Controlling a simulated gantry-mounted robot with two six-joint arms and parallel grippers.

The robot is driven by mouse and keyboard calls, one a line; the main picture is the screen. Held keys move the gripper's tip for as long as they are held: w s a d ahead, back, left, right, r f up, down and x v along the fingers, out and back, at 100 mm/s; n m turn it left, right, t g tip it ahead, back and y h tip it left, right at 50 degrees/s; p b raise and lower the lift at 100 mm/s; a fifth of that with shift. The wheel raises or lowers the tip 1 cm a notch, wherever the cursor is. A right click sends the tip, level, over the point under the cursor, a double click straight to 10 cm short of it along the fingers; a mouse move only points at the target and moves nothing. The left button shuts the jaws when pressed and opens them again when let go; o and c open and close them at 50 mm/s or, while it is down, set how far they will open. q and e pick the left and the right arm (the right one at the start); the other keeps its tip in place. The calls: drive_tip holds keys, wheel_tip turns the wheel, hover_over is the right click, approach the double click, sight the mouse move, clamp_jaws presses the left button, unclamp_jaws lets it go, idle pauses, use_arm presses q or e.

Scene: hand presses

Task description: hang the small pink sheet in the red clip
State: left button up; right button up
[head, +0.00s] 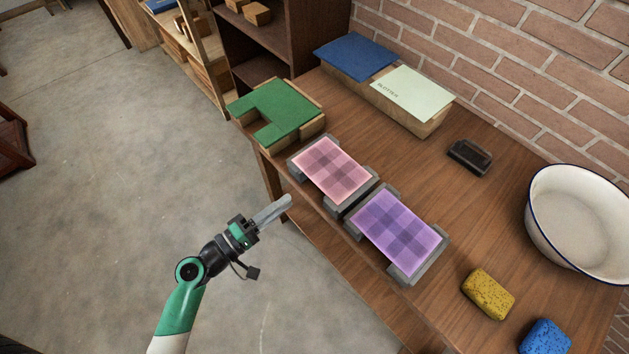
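The small pink sheet (334,168), marked with a checked pattern, lies flat on a grey block stand near the table's front edge. My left gripper (288,203) is over the floor, left of the table and below the pink sheet in the head view, apart from it. Its grey fingers look close together and nearly edge-on, so any gap is unclear. Nothing shows held in it. My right gripper is not in view. No red clip shows in the head view.
A purple checked sheet (398,228) lies on a similar stand beside the pink one. Also on the wooden table are a green-topped block (290,108), a blotter (413,92), a blue pad (355,56), a dark block (469,156), a white basin (585,225), and yellow (488,294) and blue (545,338) sponges.

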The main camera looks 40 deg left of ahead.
use_arm(q)
approach(331, 168)
drive_tip(key=w, duration=0.3)
drive_tip(key=shift+w+d+p, duration=0.1)
drive_tip(key=shift+w+p, duration=0.3)
drive_tip(key=shift+f, duration=0.1)
clamp_jaws()
